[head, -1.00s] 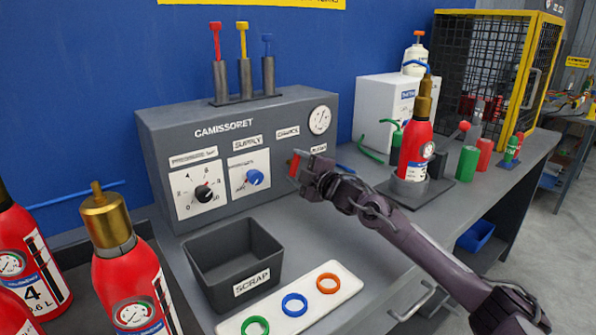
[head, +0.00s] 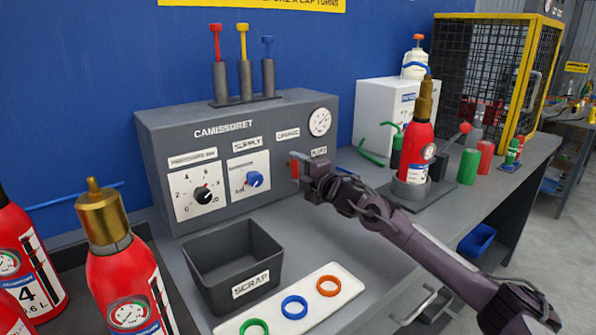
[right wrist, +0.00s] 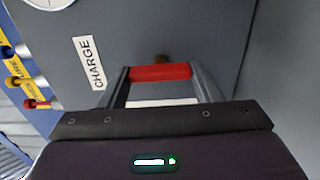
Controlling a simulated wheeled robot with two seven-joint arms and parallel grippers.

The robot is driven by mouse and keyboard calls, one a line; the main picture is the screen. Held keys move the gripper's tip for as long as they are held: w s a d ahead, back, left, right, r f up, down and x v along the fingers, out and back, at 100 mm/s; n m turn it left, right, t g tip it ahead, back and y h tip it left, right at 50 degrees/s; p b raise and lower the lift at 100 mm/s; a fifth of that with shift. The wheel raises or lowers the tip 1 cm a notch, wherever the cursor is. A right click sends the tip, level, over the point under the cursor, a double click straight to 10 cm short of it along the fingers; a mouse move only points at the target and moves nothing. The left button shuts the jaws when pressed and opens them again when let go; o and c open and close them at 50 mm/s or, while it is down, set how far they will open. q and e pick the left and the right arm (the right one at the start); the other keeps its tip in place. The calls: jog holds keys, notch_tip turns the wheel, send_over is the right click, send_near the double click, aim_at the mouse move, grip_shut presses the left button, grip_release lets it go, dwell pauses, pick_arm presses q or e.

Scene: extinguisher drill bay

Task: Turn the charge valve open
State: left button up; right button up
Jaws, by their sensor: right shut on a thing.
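The grey charging panel (head: 290,123) stands at the back of the bench. Its charge valve has a red handle (head: 293,167) on the right of the front face, below the small "CHARGE" label (right wrist: 89,63). My right gripper (head: 303,171) is at this handle, its arm coming in from the lower right. In the right wrist view the red handle (right wrist: 160,72) lies crosswise between the two fingers, which are shut on it. The valve's stem shows as a small brownish piece behind the handle. My left gripper is not in view.
A pressure gauge (head: 319,121) sits above the valve; black (head: 203,195) and blue (head: 253,179) knobs are to its left. A scrap bin (head: 270,275) and a white tray of rings (head: 340,299) are in front. A red extinguisher (head: 414,150) stands right.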

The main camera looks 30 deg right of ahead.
jog(key=shift+f, duration=0.1)
jog(key=o, duration=1)
jog(key=shift+s, duration=0.1)
jog(key=shift+s, duration=0.3)
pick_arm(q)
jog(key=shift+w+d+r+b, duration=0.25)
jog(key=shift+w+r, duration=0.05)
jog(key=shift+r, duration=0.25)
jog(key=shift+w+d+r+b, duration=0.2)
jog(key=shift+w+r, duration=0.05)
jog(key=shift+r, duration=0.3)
pick_arm(e)
jog(key=s, duration=0.7)
jog(key=shift+d, duration=0.25)
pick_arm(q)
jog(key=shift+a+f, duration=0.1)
